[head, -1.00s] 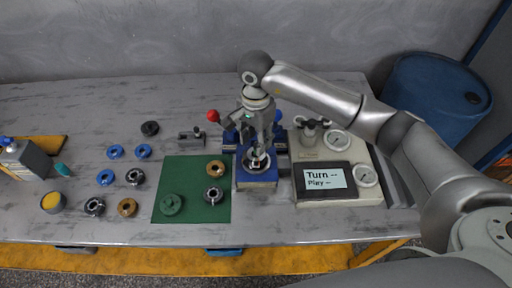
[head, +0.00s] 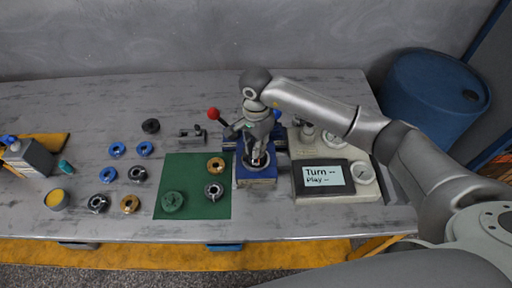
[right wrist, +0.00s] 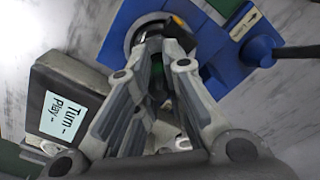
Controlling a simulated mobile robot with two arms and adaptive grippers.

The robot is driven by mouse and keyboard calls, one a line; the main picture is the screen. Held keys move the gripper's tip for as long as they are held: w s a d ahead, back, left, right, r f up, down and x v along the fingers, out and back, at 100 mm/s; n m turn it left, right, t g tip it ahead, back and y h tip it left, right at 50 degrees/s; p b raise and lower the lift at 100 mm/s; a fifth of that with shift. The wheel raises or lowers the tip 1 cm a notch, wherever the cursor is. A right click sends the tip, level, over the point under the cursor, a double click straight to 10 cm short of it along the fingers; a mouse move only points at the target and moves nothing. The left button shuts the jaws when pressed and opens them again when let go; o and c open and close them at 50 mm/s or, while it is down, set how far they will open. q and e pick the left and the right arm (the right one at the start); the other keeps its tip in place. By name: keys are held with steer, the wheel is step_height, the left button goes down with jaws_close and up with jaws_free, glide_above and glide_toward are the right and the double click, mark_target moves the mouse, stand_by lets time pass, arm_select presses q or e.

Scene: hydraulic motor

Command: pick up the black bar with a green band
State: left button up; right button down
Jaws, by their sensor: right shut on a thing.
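My right gripper (head: 257,163) points down over the blue fixture (head: 257,181) at the middle of the bench. In the right wrist view, my right gripper (right wrist: 160,42) has its fingers drawn close together and is shut on the black bar with a green band (right wrist: 157,68). Only a dark and green strip of the bar shows between the fingers; the rest is hidden. The fingertips are at the round metal mouth of the fixture, which also shows in the right wrist view (right wrist: 222,62). I cannot tell whether the bar is clear of it. My left gripper is not in view.
A grey unit with gauges and a screen (head: 324,176) stands close right of the fixture. A red-knobbed lever (head: 213,114) rises behind left. A green mat (head: 185,193) with several round parts lies left, with more rings beyond.

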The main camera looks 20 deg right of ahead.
steer(key=shift+r+b, duration=0.4)
steer(key=shift+r, duration=0.05)
step_height(320, 180, up, 2)
steer(key=shift+w+b, duration=0.1)
steer(key=shift+b, duration=0.65)
steer(key=s+d+r+b, duration=0.2)
steer(key=s+r+b, duration=0.1)
steer(key=s+r, duration=0.7)
steer(key=s, duration=0.4)
steer(key=shift+b, duration=0.35)
steer(key=shift+r, duration=0.2)
steer(key=shift+r+p, duration=0.95)
steer(key=shift+r, duration=0.65)
steer(key=shift+a, duration=0.1)
